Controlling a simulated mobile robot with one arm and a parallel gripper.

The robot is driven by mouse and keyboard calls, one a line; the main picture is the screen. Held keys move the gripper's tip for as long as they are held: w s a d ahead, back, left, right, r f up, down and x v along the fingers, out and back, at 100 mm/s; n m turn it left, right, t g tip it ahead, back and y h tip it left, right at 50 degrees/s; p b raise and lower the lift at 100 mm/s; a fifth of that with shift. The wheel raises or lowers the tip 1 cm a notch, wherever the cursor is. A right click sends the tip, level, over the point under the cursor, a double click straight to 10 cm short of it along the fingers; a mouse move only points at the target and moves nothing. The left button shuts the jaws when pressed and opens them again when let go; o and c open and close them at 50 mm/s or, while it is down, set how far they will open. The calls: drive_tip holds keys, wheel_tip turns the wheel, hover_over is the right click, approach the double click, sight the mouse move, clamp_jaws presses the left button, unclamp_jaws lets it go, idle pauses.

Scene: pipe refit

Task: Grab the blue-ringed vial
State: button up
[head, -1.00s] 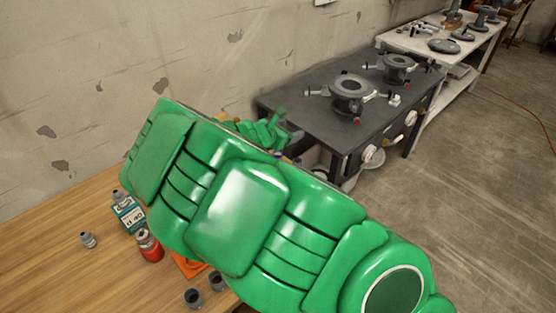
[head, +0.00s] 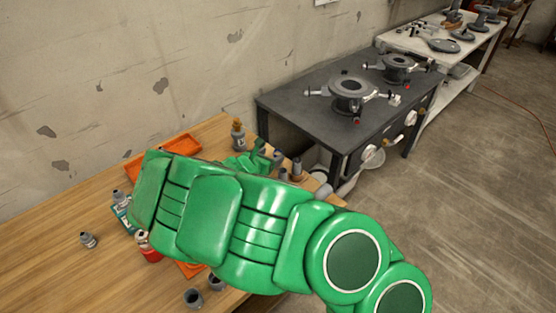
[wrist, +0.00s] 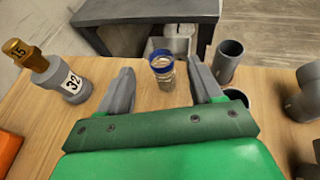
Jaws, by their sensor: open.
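The blue-ringed vial (wrist: 162,72) stands upright on the wooden table in the wrist view. It is clear glass with a blue ring near its top. My gripper (wrist: 160,82) is open, with one grey finger on each side of the vial and visible gaps between. The vial looks to be at or just beyond the fingertips; the exact depth is hard to tell. In the head view my gripper (head: 268,156) is at the far right part of the table, and I cannot make out the vial there.
A grey bottle labelled 32 with a brass top (wrist: 68,80) stands left of my gripper. Grey pipe pieces (wrist: 228,60) stand close on the right. An orange tray (head: 170,150) lies behind my arm. A dark workbench (head: 320,100) stands beyond the table.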

sight(277, 152)
drive_tip(key=shift+x, duration=3.8)
drive_tip(key=c, duration=1.1)
drive_tip(key=shift+o, duration=0.2)
